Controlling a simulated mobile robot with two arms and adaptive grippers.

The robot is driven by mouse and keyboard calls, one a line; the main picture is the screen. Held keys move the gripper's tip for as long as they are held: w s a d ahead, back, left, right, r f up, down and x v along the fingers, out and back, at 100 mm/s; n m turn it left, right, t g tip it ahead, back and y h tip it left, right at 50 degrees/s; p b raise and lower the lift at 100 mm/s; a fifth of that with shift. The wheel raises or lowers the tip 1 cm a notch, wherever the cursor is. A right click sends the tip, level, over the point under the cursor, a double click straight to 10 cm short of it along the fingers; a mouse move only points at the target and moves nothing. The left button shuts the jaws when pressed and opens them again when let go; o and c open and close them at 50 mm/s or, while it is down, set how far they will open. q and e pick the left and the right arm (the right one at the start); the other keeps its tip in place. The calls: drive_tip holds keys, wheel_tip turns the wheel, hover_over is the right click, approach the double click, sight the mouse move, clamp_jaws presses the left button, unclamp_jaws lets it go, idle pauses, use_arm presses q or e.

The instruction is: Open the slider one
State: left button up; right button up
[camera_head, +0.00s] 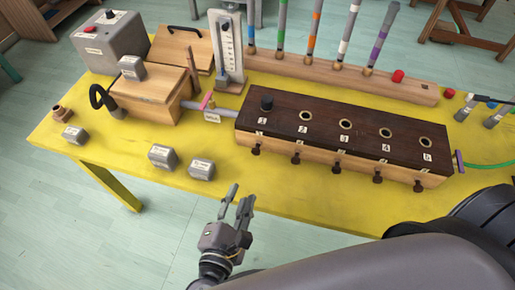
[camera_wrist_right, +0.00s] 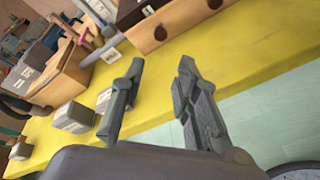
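The long wooden chest (camera_head: 340,137) has a dark top with a row of numbered holes and several dark slider knobs along its front face. My right gripper (camera_head: 239,194) is in front of the table's near edge, apart from the knob, open and empty. In the right wrist view its two fingers (camera_wrist_right: 160,66) are spread, with the chest's front face and a dark round knob (camera_wrist_right: 160,33) beyond them. My left gripper is not in view.
Grey labelled blocks (camera_head: 162,157) sit on the yellow table (camera_head: 230,175) left of the chest. A bellows-like wooden box (camera_head: 155,92) joins the chest by a grey pipe. A rack with coloured tubes (camera_head: 340,75) stands behind. The table strip before the chest is clear.

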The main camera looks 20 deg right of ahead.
sight(255, 153)
drive_tip(key=p+x, duration=0.1)
drive_tip(key=x, duration=1.6)
drive_tip(key=shift+c, duration=0.3)
clamp_jaws()
